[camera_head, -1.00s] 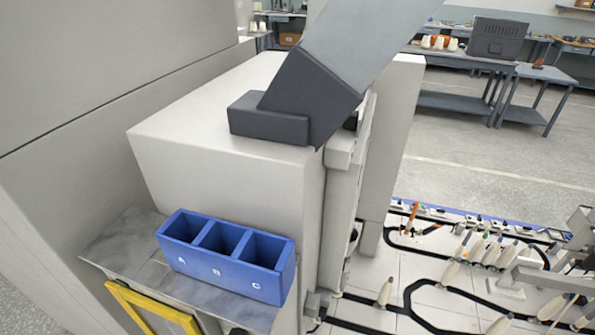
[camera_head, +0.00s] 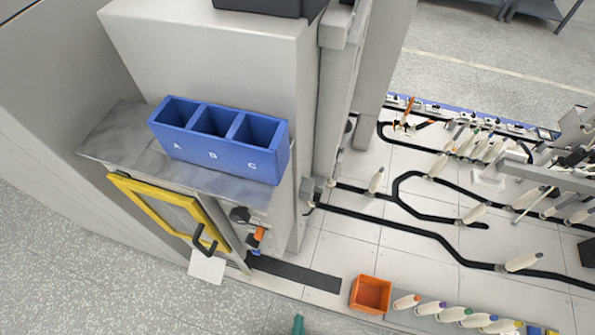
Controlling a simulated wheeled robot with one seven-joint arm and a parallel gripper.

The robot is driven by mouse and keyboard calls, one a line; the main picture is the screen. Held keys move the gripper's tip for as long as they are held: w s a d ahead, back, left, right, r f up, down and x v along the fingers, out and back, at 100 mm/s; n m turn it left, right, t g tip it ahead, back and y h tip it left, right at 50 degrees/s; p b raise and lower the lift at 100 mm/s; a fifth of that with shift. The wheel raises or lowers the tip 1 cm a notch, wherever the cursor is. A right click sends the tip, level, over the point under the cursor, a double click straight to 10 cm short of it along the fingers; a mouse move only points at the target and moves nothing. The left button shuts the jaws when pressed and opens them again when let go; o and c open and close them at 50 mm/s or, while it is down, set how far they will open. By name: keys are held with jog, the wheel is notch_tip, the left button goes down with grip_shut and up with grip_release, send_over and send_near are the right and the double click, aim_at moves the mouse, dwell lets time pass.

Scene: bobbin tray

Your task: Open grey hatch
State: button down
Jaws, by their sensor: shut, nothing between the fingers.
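The hatch is a grey panel (camera_head: 180,217) in a yellow frame (camera_head: 150,212), on the cabinet front below the marble-look ledge. Its black curved handle (camera_head: 204,243) is at the lower right of the frame. The hatch looks shut. A small teal tip at the bottom edge looks like my gripper (camera_head: 298,325), with its fingers together and nothing seen between them. It is low and to the right of the handle, well apart from it. The rest of it is cut off by the picture edge.
A blue three-slot bin (camera_head: 217,158), marked A, B, C, stands on the ledge (camera_head: 105,152) above the hatch. A white plate (camera_head: 206,267) is just under the handle. An orange box (camera_head: 370,294) and several bobbins are at the right. Speckled floor in front is clear.

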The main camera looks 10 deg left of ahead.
jog(key=c, duration=2.1)
grip_release()
jog(key=r+n+t, duration=0.1)
jog(key=r, duration=0.6)
jog(key=w+d+r+n+t, duration=0.1)
jog(key=r+n+t, duration=0.1)
jog(key=r, duration=0.5)
jog(key=w+r+n+t, duration=0.1)
jog(key=r+n+t, duration=0.1)
jog(key=r, duration=0.6)
jog(key=shift+w+d+r+h, duration=0.1)
jog(key=shift+d+h, duration=0.05)
jog(key=shift+h, duration=0.25)
jog(key=o, duration=0.5)
jog(key=shift+r, duration=0.15)
jog(key=shift+c, duration=0.8)
